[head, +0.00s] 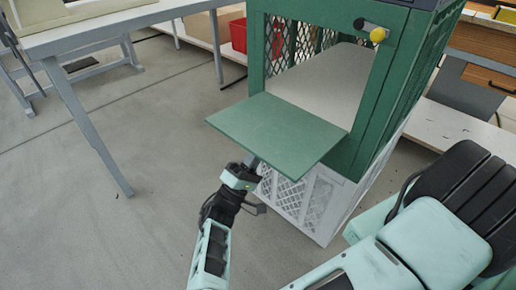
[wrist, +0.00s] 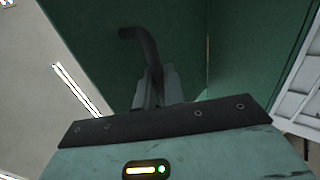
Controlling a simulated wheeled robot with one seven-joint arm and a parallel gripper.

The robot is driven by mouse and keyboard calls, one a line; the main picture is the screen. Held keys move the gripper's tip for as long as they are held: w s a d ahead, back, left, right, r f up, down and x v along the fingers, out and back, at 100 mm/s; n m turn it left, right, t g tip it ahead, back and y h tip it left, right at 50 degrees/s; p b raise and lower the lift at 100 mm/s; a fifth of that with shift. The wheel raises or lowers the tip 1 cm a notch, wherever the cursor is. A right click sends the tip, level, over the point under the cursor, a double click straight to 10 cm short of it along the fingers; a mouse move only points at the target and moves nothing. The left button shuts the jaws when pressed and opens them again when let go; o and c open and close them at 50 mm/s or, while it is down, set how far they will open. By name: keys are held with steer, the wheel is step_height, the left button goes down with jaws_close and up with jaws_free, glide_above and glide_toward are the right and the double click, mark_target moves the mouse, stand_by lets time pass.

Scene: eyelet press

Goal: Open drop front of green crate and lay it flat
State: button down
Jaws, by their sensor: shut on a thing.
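The green crate (head: 357,150) stands on a white crate, its front opening uncovered and its pale interior visible. Its drop front (head: 275,128) is a flat green panel that sticks out from the lower edge of the opening, roughly level. My gripper (head: 252,160) is beneath the panel near its outer edge. In the wrist view my gripper (wrist: 155,85) is shut on a dark bent handle (wrist: 143,42) against the green panel (wrist: 95,40). The panel hides part of the fingertips in the head view.
The white crate (head: 308,200) with lattice sides is below the green one. A grey table (head: 110,30) stands at the left, a red bin (head: 238,35) behind. Floor at the left front is clear.

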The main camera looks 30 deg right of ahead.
steer(key=shift+d+f, duration=0.2)
steer(key=shift+f, duration=0.3)
steer(key=c, duration=1.6)
jaws_free()
steer(key=shift+c, duration=0.2)
steer(key=b+v, duration=0.1)
steer(key=v, duration=1.6)
steer(key=shift+f, duration=0.15)
steer(key=shift+a, duration=0.15)
